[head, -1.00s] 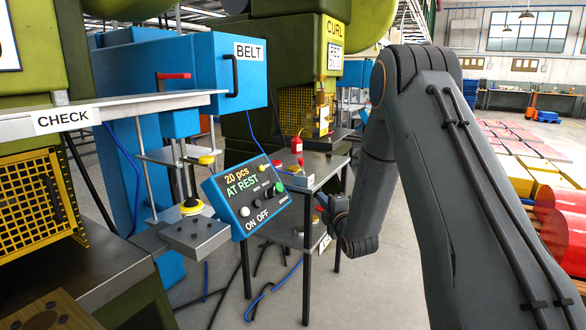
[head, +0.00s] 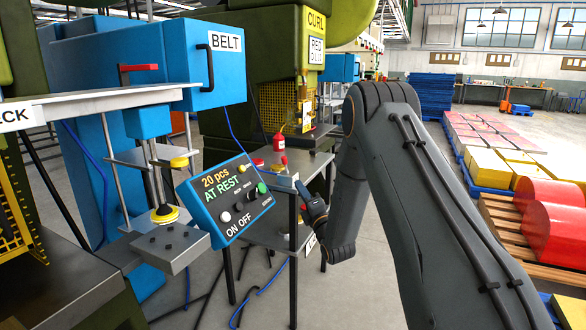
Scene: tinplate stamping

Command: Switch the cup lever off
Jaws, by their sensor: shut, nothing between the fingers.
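No part that I can read is labelled "cup", so I cannot tell which one is the cup lever. A small red-topped knob (head: 284,160) stands on a grey box on the side table, left of and above my gripper. A red handle (head: 138,68) is on the blue BELT machine at the left. My gripper (head: 303,188) is small in the view, beside the side table and right of the control panel. It looks shut and empty, and its fingertips are partly lost against the table. I cannot tell whether it touches anything.
A tilted blue control panel (head: 231,201) reads "20 pcs", "AT REST" and "ON OFF". A red bottle (head: 279,144) stands on the side table (head: 310,165). A yellow-ringed post (head: 165,213) is left of the panel. Red rolls (head: 553,219) lie at the right. Cables lie on the floor.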

